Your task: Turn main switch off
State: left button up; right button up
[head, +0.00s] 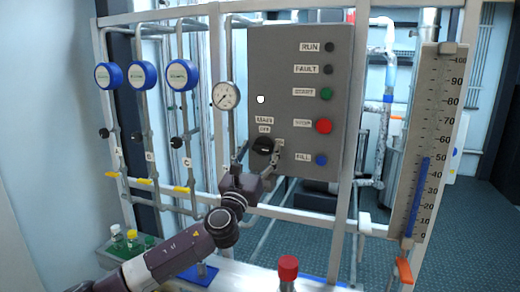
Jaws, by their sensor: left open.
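The main switch (263,145) is a round black rotary knob low on the left side of the grey control panel (290,50). A small label with "MAIN" and "OFF" sits just above it. My left gripper (276,152) is at the knob's lower right, with its fingers open and very close to it. I cannot tell whether they touch it. The exact angle of the knob is hard to read, and the gripper covers the panel just beside it. My right gripper is not in view.
The panel also carries the green START button (326,94), red STOP button (323,126) and blue FILL button (321,160). A pressure gauge (226,96) is left of it. A level scale (425,150) stands right.

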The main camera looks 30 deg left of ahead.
pick_arm(q)
jog(key=shift+c, duration=0.2)
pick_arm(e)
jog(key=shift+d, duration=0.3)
pick_arm(q)
jog(key=c, duration=1)
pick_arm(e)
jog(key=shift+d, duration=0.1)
